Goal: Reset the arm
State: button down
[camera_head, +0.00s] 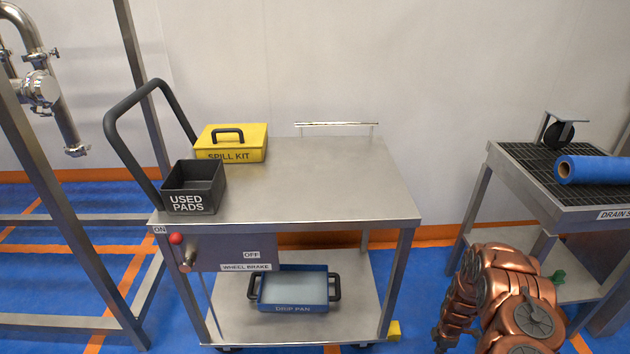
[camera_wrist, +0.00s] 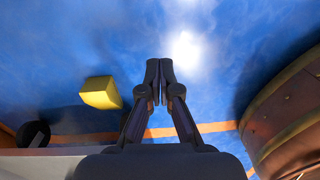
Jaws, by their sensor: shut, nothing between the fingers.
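My gripper (camera_wrist: 159,82) shows in the wrist view with its two dark fingers together and nothing between them. It points at the blue floor (camera_wrist: 215,60). My copper-coloured arm (camera_head: 510,300) is folded at the lower right of the head view, in front of the right-hand table and to the right of the cart. The gripper itself cannot be made out in the head view.
A steel cart (camera_head: 310,185) carries a yellow spill kit (camera_head: 232,143) and a black used pads bin (camera_head: 193,187). A blue drip pan (camera_head: 293,289) sits on its lower shelf. A drain table (camera_head: 545,190) with a blue roll (camera_head: 595,170) stands right. A yellow block (camera_wrist: 100,92) is on the floor.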

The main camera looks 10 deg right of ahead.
notch_tip(320, 180, up, 29)
jog(key=w+a+m+g+h+p, duration=0.15)
jog(key=m+p, duration=0.25)
jog(key=p, duration=0.4)
jog(key=s+a+r+m+p, duration=0.1)
jog(key=a+r+m+p, duration=0.3)
jog(key=r, duration=0.7)
jog(key=a+r+p, duration=0.3)
jog(key=a+r, duration=0.3)
jog(key=r, duration=0.5)
jog(key=s+a+r+m+p, duration=0.2)
jog(key=s+a+r+p, duration=0.3)
jog(key=r, duration=0.4)
jog(key=s+a+r+m+y+p, duration=0.1)
jog(key=s+a+r+m+p, duration=0.1)
jog(key=s+a+r, duration=0.45)
jog(key=s+a+r+m+p, duration=0.1)
jog(key=s+a+r+p, duration=0.3)
jog(key=a+r, duration=0.5)
jog(key=s+a+r+m+p, duration=0.1)
jog(key=s+a+r+p, duration=0.2)
jog(key=s+r, duration=0.5)
jog(key=shift+s+r+m+y+p, duration=0.15)
jog(key=shift+s+m+y+p, duration=0.25)
jog(key=shift+s, duration=0.2)
